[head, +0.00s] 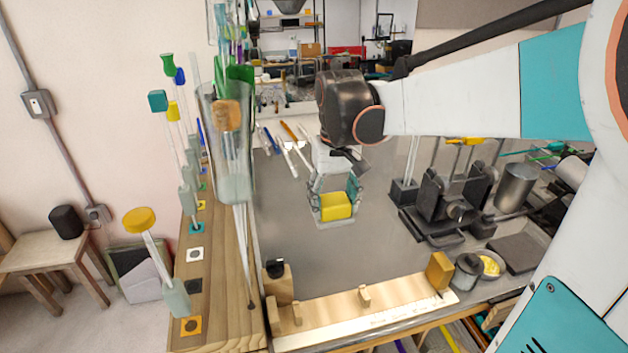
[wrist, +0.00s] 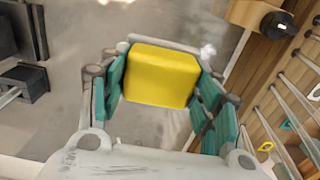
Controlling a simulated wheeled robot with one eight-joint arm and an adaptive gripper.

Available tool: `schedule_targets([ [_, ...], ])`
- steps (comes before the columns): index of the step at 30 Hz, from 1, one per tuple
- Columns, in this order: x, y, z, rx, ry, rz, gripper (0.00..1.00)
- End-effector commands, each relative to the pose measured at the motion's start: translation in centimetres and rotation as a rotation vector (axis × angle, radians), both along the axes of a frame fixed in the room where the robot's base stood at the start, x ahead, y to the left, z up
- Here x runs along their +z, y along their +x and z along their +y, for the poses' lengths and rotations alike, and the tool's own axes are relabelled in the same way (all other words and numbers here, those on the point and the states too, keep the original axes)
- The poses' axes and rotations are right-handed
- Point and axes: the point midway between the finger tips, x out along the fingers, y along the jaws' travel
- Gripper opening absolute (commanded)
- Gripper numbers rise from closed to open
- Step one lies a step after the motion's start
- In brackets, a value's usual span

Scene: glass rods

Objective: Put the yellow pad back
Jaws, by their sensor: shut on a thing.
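The yellow pad (head: 336,207) is a small block with rounded edges over the grey bench. My gripper (head: 336,190) is shut on it, with teal finger pads on its two sides. In the wrist view the yellow pad (wrist: 160,75) fills the space between the teal fingers of my gripper (wrist: 158,88). A pale rim shows around the pad's lower edge in the head view and along its far side in the wrist view. I cannot tell whether the pad touches what is under it.
A wooden rack (head: 215,290) with upright rods and coloured tops stands on the left. A pale wooden jig (head: 390,303) with blocks lies along the front. Black fixtures (head: 455,200) and a yellow-filled bowl (head: 489,266) are on the right. Pens lie behind my gripper. Grey bench between is clear.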

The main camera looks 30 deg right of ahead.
Motion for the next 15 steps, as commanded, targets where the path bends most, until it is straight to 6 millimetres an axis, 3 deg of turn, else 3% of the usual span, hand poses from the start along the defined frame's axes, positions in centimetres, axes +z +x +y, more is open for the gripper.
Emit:
schedule_targets([
  [1, -1.5, 0.0, 0.0, 0.001, 0.0, 0.0, 0.39],
  [9, -7.9, 0.1, 0.0, 0.0, 0.001, 0.0, 0.39],
  [15, -10.5, 0.1, 0.0, 0.0, 0.002, 0.0, 0.39],
])
